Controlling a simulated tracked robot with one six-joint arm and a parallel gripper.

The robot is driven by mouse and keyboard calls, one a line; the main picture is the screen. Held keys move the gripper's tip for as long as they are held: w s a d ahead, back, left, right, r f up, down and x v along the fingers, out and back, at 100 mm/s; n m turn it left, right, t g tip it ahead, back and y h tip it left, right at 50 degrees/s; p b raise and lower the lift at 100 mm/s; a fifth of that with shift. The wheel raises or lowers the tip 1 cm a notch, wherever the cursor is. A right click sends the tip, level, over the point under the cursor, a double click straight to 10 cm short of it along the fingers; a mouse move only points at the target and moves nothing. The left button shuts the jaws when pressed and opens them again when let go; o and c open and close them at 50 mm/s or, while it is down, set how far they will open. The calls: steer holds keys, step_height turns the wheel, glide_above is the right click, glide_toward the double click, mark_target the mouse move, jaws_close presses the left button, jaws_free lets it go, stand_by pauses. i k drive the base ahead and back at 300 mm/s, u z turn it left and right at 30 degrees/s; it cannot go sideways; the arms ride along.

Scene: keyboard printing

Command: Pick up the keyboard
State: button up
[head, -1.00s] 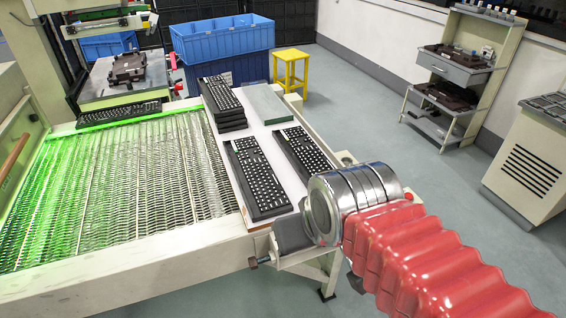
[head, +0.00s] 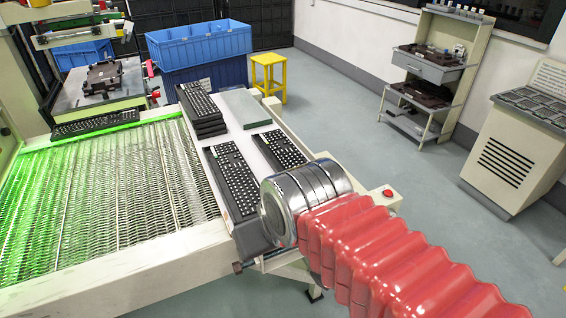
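Several black keyboards are in the head view. One keyboard (head: 231,180) lies on the white side table (head: 258,165) near its front, beside the mesh belt. A second keyboard (head: 279,149) lies to its right, partly behind my arm. A stack of keyboards (head: 203,110) stands at the table's far end. Another keyboard (head: 95,124) lies across the far end of the belt, lit green. My gripper (head: 250,238) shows as a dark block at the metal wrist, low by the near end of the table. Its fingers cannot be made out, and no keyboard is seen in it.
A grey-green flat box (head: 242,108) sits beside the stack. The mesh belt (head: 110,190) fills the left. Blue crates (head: 200,45) and a yellow stool (head: 268,75) stand behind. Open floor (head: 350,110) lies to the right, before a shelf unit (head: 435,75) and a cabinet (head: 520,145).

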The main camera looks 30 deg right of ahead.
mark_target(281, 154)
steer(key=z, duration=0.05)
steer(key=i, duration=1)
steer(key=u, duration=0.05)
